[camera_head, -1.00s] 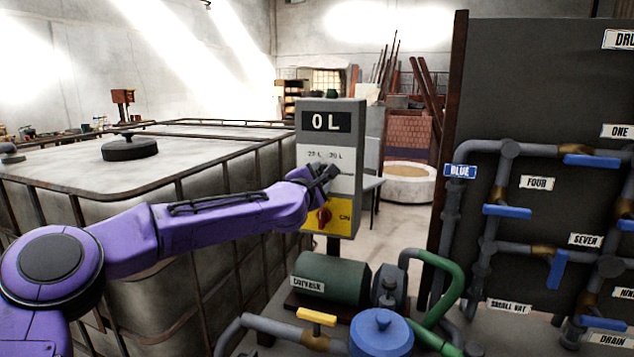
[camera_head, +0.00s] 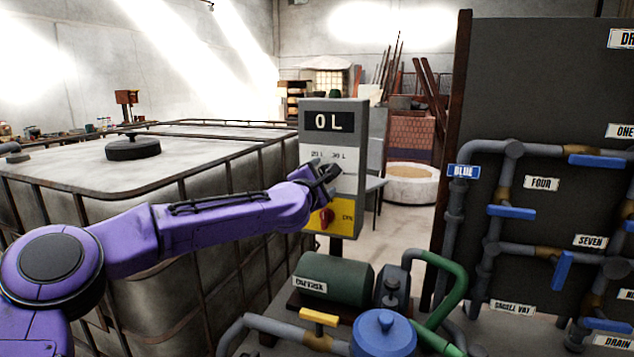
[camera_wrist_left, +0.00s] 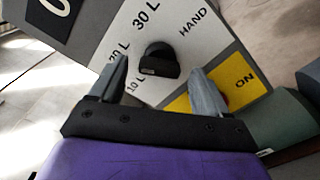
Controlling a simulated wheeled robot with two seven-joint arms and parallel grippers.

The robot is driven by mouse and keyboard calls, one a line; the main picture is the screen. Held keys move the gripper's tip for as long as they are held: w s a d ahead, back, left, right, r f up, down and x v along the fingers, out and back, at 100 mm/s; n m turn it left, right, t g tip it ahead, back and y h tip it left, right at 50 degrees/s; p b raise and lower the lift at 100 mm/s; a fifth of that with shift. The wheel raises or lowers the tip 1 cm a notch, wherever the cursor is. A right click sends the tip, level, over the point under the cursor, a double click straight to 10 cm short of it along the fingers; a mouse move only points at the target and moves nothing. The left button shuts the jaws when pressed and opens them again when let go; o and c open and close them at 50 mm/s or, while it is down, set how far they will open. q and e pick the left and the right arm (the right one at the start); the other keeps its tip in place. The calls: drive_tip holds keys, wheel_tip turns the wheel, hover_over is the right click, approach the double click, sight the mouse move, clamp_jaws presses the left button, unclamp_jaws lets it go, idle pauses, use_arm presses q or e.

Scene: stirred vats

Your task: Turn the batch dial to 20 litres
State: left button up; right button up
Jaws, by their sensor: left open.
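The grey control panel (camera_head: 346,110) stands upright on a post beside the big tank, and its display (camera_head: 329,122) reads "0 L". In the left wrist view the black batch dial (camera_wrist_left: 158,60) sits on the white plate, with marks 10 L, 20 L, 30 L and HAND around it. My left gripper (camera_wrist_left: 158,78) is open, its two fingers on either side of the dial with gaps between. In the head view my left gripper (camera_head: 325,174) is in front of the panel and hides the dial. My right gripper is not in view.
A red knob (camera_head: 327,217) sits on the yellow ON area below the dial. A green pump (camera_head: 334,279), yellow-handled valve (camera_head: 318,317) and blue-capped unit (camera_head: 384,332) stand below. A caged tank (camera_head: 75,165) is left, a pipe board (camera_head: 540,90) right.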

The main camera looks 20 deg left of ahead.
use_arm(q)
drive_tip(key=s+b, duration=0.2)
drive_tip(key=s, duration=0.8)
drive_tip(key=shift+a+b, duration=0.2)
drive_tip(key=shift+b, duration=0.15)
drive_tip(key=shift+s, duration=0.15)
